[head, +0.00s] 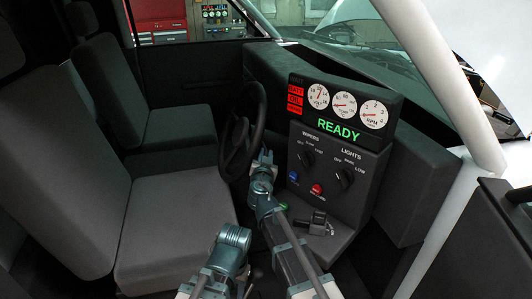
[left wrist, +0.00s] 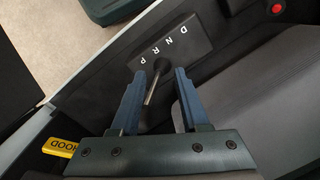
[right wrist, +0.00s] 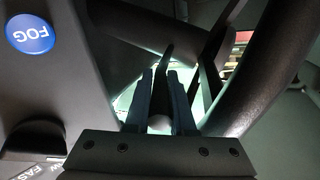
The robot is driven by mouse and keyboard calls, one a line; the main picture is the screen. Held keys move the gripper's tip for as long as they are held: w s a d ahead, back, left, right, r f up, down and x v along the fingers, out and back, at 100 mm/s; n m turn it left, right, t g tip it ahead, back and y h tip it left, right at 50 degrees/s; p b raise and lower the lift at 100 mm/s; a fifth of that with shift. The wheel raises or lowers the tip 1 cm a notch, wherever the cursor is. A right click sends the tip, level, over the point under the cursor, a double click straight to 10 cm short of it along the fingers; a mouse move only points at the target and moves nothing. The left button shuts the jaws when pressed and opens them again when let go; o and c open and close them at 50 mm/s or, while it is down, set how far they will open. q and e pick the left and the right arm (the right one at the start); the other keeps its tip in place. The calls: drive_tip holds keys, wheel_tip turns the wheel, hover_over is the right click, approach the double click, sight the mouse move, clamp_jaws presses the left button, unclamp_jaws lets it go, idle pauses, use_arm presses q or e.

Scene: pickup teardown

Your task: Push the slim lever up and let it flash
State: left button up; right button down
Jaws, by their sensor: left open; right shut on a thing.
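A slim dark lever (right wrist: 167,60) stands between the fingers of my right gripper (right wrist: 160,100) in the right wrist view, with its rounded end near the finger bases. The right gripper is shut on it. In the head view my right gripper (head: 264,160) is beside the steering wheel (head: 240,130), left of the dash panel; the lever is too hidden there to make out. My left gripper (left wrist: 152,75) is open in the left wrist view, its fingers on either side of the gear selector's stalk (left wrist: 157,80), below the letters D N R P. The left fingers are not clear in the head view.
The dash panel (head: 375,160) carries wiper and lights knobs, a blue button (head: 292,176), a red button (head: 316,188) and gauges with red lamps and a green READY. The blue FOG button (right wrist: 30,34) is close to my right gripper. A yellow HOOD tag (left wrist: 60,147) is near my left gripper.

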drive_tip(key=shift+d+r+g+p, duration=0.1)
drive_tip(key=shift+r+g+p, duration=0.25)
drive_tip(key=shift+p, duration=0.2)
use_arm(q)
drive_tip(key=shift+r, duration=0.95)
use_arm(e)
drive_tip(key=c, duration=0.8)
unclamp_jaws()
